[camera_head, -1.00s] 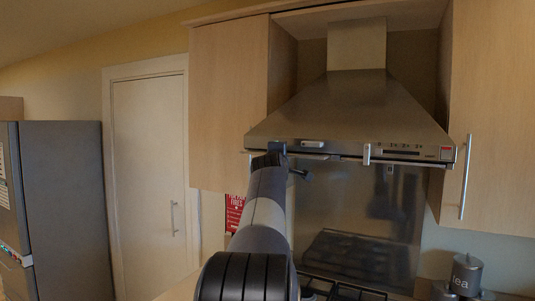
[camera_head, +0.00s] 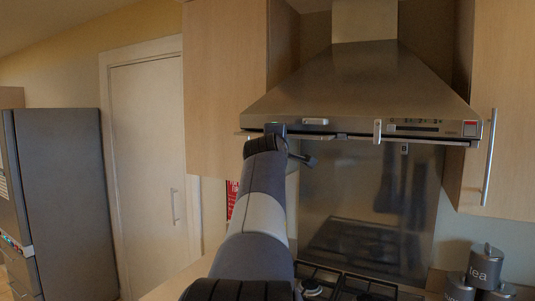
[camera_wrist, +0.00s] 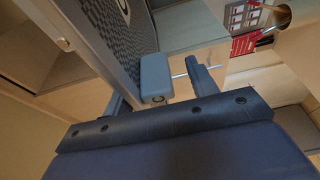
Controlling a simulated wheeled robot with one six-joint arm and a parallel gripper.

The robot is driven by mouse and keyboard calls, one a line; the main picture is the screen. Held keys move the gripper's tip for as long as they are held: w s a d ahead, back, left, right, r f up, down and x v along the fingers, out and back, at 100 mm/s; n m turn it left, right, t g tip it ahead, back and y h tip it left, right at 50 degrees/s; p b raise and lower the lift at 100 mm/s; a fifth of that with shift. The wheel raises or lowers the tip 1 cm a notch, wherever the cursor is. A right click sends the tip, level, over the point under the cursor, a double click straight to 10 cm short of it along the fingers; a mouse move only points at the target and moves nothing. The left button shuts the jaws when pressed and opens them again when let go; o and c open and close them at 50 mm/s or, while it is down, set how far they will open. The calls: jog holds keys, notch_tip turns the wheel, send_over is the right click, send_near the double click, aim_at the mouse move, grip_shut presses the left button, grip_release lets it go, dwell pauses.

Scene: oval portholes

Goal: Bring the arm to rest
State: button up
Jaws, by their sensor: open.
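My arm (camera_head: 262,215) reaches forward and up from the bottom middle of the head view, toward the front edge of the range hood (camera_head: 362,85). My gripper (camera_head: 287,143) is at its far end, small and partly hidden by my wrist, and overlaps the hood's lower edge in the picture. I cannot tell whether they touch. In the wrist view my gripper (camera_wrist: 180,76) shows its fingers apart with nothing held between them. The hood's grey mesh underside (camera_wrist: 112,28) is close by at upper left.
A stove (camera_head: 350,285) lies below the hood. Wooden cupboards (camera_head: 222,90) flank the hood on both sides. Grey canisters (camera_head: 485,268) stand at the right. A closed door (camera_head: 150,150) and a grey fridge (camera_head: 62,190) are at the left. A red poster (camera_head: 232,198) hangs behind my arm.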

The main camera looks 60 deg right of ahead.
jog(key=r+b+v, duration=0.1)
jog(key=b+v, duration=0.1)
jog(key=v, duration=0.8)
jog(key=shift+a+b, duration=0.3)
jog(key=shift+a, duration=0.05)
jog(key=p+x, duration=0.1)
jog(key=x, duration=0.2)
jog(key=p+x, duration=0.1)
jog(key=x, duration=0.3)
jog(key=s+p+x, duration=0.1)
jog(key=p+x, duration=0.1)
jog(key=x, duration=0.1)
jog(key=shift+d, duration=0.45)
jog(key=shift+a, duration=0.1)
